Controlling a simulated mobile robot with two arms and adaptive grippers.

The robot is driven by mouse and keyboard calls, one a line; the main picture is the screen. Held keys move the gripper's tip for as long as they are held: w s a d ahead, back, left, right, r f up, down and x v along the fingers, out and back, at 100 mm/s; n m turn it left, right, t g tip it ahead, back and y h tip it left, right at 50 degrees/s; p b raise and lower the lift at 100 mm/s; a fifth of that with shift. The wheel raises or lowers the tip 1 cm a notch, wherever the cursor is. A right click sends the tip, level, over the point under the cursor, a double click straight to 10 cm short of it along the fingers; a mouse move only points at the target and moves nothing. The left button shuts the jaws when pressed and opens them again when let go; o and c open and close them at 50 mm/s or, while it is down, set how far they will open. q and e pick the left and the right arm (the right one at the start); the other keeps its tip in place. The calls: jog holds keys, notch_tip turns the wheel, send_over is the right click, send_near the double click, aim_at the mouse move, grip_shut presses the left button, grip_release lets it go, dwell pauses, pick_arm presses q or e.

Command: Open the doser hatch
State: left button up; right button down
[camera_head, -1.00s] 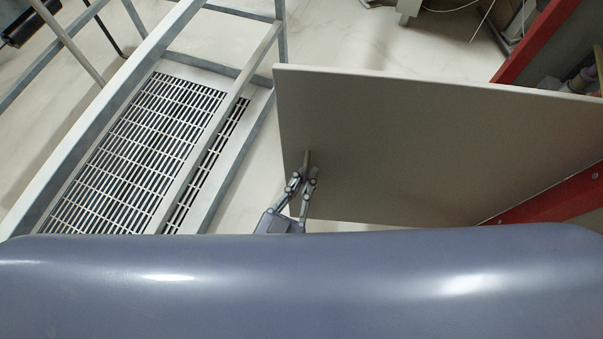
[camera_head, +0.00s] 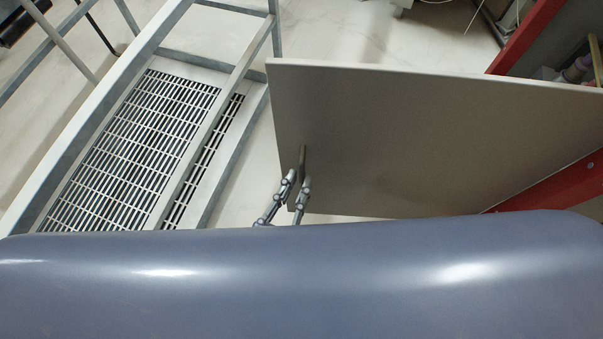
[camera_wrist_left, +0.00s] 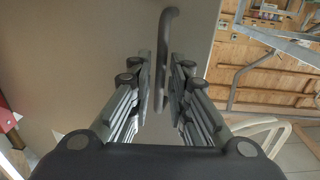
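The hatch is a flat grey-brown panel (camera_head: 400,130) in the head view, beside red frame parts at its right. Its bar handle (camera_head: 303,158) is near the panel's left lower edge. My left gripper (camera_head: 297,182) is at this handle, with one finger on each side. In the left wrist view the handle (camera_wrist_left: 172,30) runs down between the two fingers (camera_wrist_left: 162,85). The fingers stand apart, and I see no clear grip on the bar. The gripper's base is hidden in the head view. My right gripper is not in view.
A metal walkway with a grating (camera_head: 130,150) and rails stands to the left of the panel. Red beams (camera_head: 550,188) lie at the right. Pale floor (camera_head: 340,35) shows clear behind the panel. The wrist view shows wooden boards (camera_wrist_left: 265,70) and a metal frame at the right.

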pick_arm(q)
jog(key=v, duration=0.9)
jog(key=s+a+f+g+y+b, duration=0.1)
jog(key=a+f+g, duration=0.2)
jog(key=f, duration=0.8)
jog(key=a+f+g+y+b, duration=0.1)
jog(key=a+f+g, duration=0.1)
jog(key=f, duration=1)
jog(key=s+a+f+g+y, duration=0.1)
jog(key=a+f+g, duration=0.2)
jog(key=f, duration=0.8)
jog(key=s+a+f+g+y, duration=0.1)
jog(key=s+a+f+g, duration=0.1)
jog(key=s+a+f, duration=0.2)
jog(key=s+a+f+n+g+y+b, duration=0.1)
jog(key=s+a+f+g+y, duration=0.1)
jog(key=f, duration=0.7)
jog(key=s+a+f+n+g+y+b, duration=0.1)
jog(key=s+a+f+g, duration=0.2)
jog(key=s+a+f, duration=0.3)
jog(key=shift+s+f+y, duration=0.15)
jog(key=shift+s+y, duration=0.1)
jog(key=shift+y, duration=0.05)
